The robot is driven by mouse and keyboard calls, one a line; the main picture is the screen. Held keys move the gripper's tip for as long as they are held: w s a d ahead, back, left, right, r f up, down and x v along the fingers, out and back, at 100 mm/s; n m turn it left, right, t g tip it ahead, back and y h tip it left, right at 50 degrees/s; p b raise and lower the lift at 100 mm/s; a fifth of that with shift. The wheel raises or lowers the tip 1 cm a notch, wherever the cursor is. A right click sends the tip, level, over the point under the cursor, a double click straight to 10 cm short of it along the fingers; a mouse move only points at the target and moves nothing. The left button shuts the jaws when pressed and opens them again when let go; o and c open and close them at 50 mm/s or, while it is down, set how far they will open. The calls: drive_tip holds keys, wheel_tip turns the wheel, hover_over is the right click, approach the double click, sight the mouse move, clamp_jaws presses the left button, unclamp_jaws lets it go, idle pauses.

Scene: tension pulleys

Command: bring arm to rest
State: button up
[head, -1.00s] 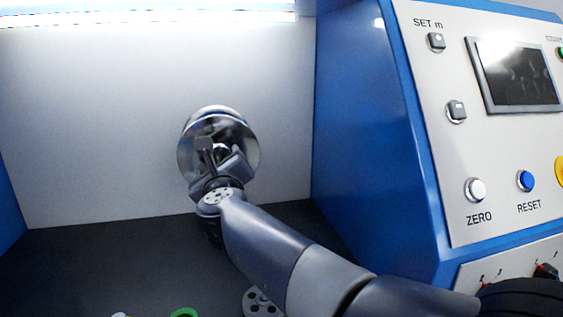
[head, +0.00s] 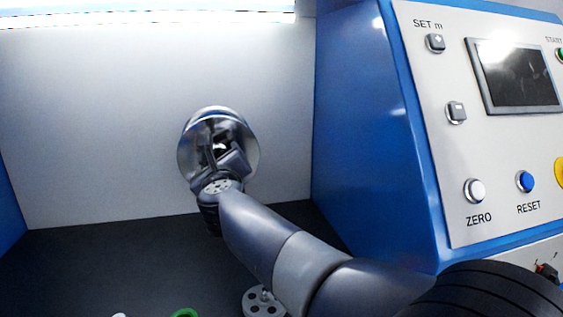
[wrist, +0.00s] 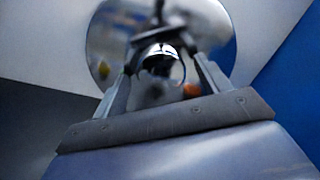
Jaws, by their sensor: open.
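My gripper (head: 220,150) is in front of the shiny metal pulley disc (head: 186,150) on the pale back wall. In the wrist view the gripper's two fingers (wrist: 160,75) stand apart, with a rounded shiny hub (wrist: 160,60) of the disc (wrist: 215,25) showing between them. I cannot tell whether the fingers touch the hub. Nothing is seen held in the fingers. My arm reaches in from the lower right, and the gripper hides part of the disc.
A blue and white control panel (head: 470,140) with buttons and a screen (head: 515,75) stands at the right. A grey disc with holes (head: 262,302) and a green ring (head: 185,313) lie on the dark floor (head: 110,260) at the bottom.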

drive_tip(key=shift+w+a+r+n+p, duration=0.15)
drive_tip(key=shift+w+n+p, duration=0.25)
drive_tip(key=n+p, duration=0.2)
drive_tip(key=n, duration=0.2)
drive_tip(key=shift+s, duration=0.1)
drive_tip(key=n+p, duration=0.4)
drive_tip(key=n, duration=0.3)
drive_tip(key=shift+a, duration=0.1)
drive_tip(key=n+p, duration=0.6)
drive_tip(key=n, duration=0.1)
drive_tip(key=f+n+p, duration=0.1)
drive_tip(key=n+p, duration=0.2)
drive_tip(key=p, duration=0.1)
drive_tip(key=shift+n, duration=0.4)
drive_tip(key=shift+f, duration=0.1)
drive_tip(key=shift+d, duration=0.25)
